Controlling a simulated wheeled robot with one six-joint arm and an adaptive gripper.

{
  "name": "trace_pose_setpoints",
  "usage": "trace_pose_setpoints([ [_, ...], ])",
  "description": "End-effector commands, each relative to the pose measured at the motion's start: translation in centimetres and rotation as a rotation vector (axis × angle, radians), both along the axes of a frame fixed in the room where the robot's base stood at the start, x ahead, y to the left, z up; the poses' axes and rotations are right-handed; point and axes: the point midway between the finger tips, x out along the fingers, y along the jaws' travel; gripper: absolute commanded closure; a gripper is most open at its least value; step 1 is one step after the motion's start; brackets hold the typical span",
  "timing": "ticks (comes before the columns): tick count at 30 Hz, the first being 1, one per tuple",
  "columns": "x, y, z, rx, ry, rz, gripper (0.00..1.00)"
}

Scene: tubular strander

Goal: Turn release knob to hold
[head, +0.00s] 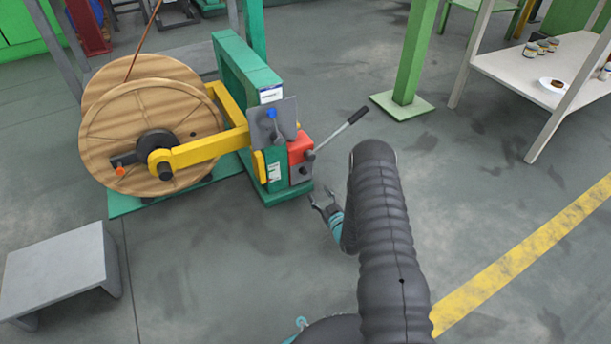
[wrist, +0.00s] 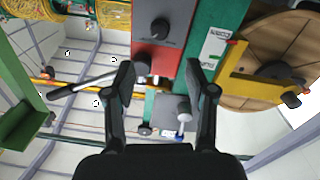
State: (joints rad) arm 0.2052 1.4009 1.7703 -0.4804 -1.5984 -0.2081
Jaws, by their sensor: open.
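A black round knob (wrist: 160,28) sits on a grey plate under the red box (wrist: 158,62) of the machine's control stand. In the head view the knob (head: 303,171) is small, on the stand's lower right face. I cannot read its setting or any marks. My gripper (head: 323,199) is open and empty, just right of the stand's foot in the head picture. In the wrist view, which looks upside down, my gripper (wrist: 160,78) has its fingers apart across the red box, with the knob beyond the tips; I see no contact.
A long lever (head: 338,133) sticks out right of the red box. A blue-tipped handle (head: 272,116) stands on the grey bracket. A yellow arm (head: 205,150) holds a wooden reel (head: 112,130). A green post (head: 412,60) and a white table (head: 520,72) stand right; floor between is clear.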

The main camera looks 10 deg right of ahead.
Motion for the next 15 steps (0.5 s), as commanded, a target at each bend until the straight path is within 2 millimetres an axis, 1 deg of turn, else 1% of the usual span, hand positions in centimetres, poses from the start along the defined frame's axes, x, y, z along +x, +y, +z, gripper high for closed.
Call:
trace_pose_setpoints([
  [1,0.8,0.3,0.0,-0.001,-0.003,0.003,0.45],
  [9,5.7,1.6,0.0,-0.001,-0.003,0.002,0.45],
  [15,9.0,2.6,-0.1,-0.001,-0.001,0.001,0.45],
])
